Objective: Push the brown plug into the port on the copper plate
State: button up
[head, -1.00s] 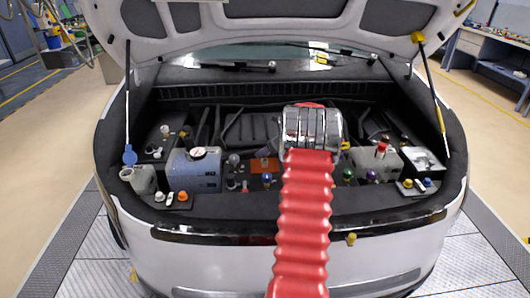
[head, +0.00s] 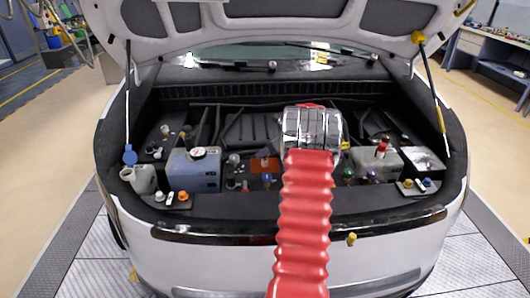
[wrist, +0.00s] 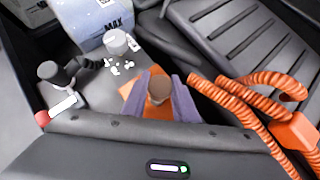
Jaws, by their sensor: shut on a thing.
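The brown plug (wrist: 159,87) is between the two grey-purple fingers of my gripper (wrist: 161,94) in the wrist view, and the gripper is shut on it. The orange copper plate (wrist: 159,130) lies below, partly covered by the fingers. The plate also shows in the head view (head: 264,164), left of my red arm sleeve. The port is not visible, and I cannot tell whether the plug touches it.
A blue reservoir (head: 194,170) stands left of the plate. In the wrist view a grey cap (wrist: 115,42) and a black cap (wrist: 48,70) are at the left, and orange ribbed cables (wrist: 235,103) run at the right. The raised hood (head: 270,28) hangs above.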

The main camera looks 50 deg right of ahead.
jog(key=shift+f, duration=1)
jog(key=o, duration=1.1)
jog(key=shift+r, duration=0.1)
jog(key=v, duration=1.3)
jog(key=shift+s+r, duration=0.15)
jog(key=shift+s, duration=0.1)
